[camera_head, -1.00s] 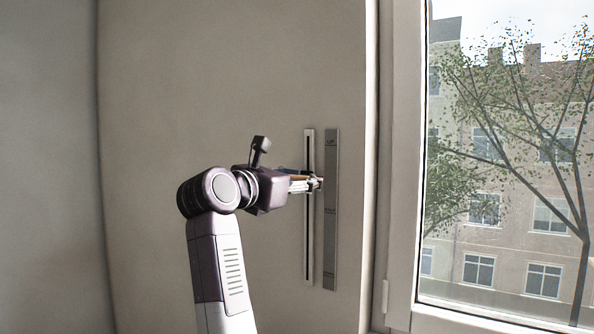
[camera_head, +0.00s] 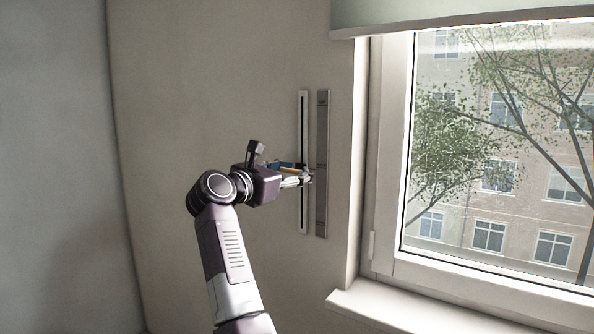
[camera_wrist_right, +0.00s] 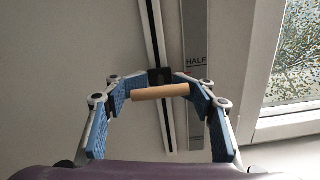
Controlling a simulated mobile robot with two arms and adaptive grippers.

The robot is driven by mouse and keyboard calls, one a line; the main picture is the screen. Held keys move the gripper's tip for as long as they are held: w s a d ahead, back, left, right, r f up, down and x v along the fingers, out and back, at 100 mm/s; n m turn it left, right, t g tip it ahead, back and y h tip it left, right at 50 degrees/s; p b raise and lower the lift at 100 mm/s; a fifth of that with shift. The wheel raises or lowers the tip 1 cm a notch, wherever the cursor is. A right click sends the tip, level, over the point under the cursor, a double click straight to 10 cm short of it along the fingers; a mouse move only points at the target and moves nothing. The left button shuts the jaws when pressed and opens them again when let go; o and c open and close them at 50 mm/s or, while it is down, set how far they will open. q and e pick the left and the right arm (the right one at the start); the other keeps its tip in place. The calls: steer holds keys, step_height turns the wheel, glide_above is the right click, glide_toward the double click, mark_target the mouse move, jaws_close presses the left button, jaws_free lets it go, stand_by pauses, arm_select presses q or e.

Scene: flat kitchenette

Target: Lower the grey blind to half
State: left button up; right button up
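The grey-green blind (camera_head: 450,9) hangs across the top of the window in the head view, its lower bar showing and its upper part out of frame. On the wall left of the window, a slotted track (camera_head: 303,110) runs beside a grey scale strip (camera_head: 322,120). The wrist view shows a tan handle (camera_wrist_right: 160,92) by a black slider (camera_wrist_right: 161,77) in the track, close to the HALF mark (camera_wrist_right: 196,62). My left gripper is out of view.
The window frame (camera_head: 385,150) and a white sill (camera_head: 385,303) stand right of the strip. The wall (camera_head: 190,110) left of the track is bare and clear.

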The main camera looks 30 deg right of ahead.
mark_target(289, 170)
steer(key=o, duration=0.5)
steer(key=shift+s+a+r, duration=0.15)
steer(key=shift+a+r, duration=0.15)
steer(key=shift+a, duration=0.15)
steer(key=shift+d+f, duration=0.1)
steer(key=shift+d, duration=0.1)
steer(key=v, duration=0.7)
steer(key=shift+a, duration=0.25)
